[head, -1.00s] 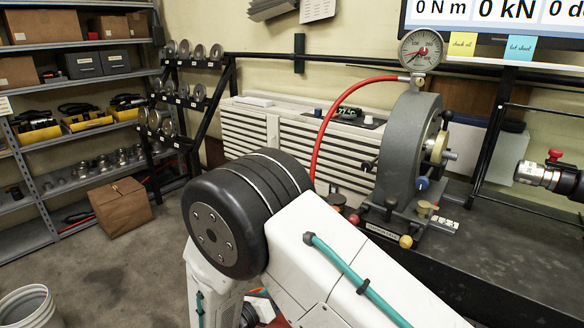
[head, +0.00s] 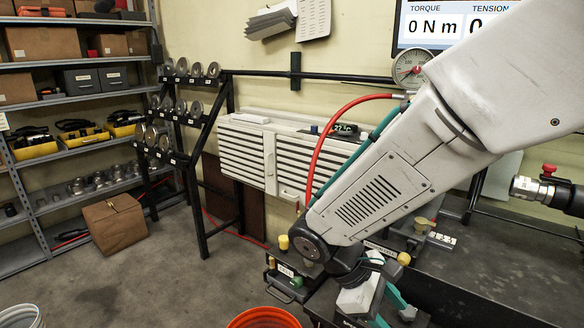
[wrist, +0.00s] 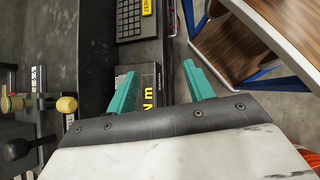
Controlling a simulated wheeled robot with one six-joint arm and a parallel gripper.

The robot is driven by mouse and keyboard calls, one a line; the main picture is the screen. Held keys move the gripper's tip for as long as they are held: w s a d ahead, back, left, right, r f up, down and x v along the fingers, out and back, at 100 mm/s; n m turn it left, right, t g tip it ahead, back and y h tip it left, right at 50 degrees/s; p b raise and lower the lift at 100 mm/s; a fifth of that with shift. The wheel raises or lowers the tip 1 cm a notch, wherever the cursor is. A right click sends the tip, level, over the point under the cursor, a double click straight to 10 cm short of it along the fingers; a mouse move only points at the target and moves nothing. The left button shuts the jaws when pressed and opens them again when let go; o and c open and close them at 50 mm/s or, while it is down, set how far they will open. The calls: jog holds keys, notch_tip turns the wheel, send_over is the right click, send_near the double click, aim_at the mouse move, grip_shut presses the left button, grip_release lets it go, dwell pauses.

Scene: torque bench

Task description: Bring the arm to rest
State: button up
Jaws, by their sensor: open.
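My white arm crosses the right side of the head view, from the upper right down to the bench front. My gripper (head: 388,308) is at its lower end, near the bench edge, with teal fingers partly hidden by my wrist. In the wrist view my gripper (wrist: 160,85) shows two teal fingers well apart, with nothing held between them. A dark box with yellow "N m" lettering (wrist: 149,90) shows beyond the left finger.
The dark bench (head: 480,285) holds a gauge (head: 409,68) behind my arm. An orange bucket (head: 265,317) stands on the floor in front. A keyboard (wrist: 133,20) and a wood-topped table (wrist: 240,45) show in the wrist view.

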jog(key=s+d+r+m+t+y, duration=0.3)
jog(key=s+d+r+m+y, duration=0.4)
jog(key=s+d+r+m, duration=0.2)
jog(key=shift+s+r+m+t+y, duration=0.4)
jog(key=shift+s+r+m, duration=0.8)
jog(key=shift+s+r, duration=0.4)
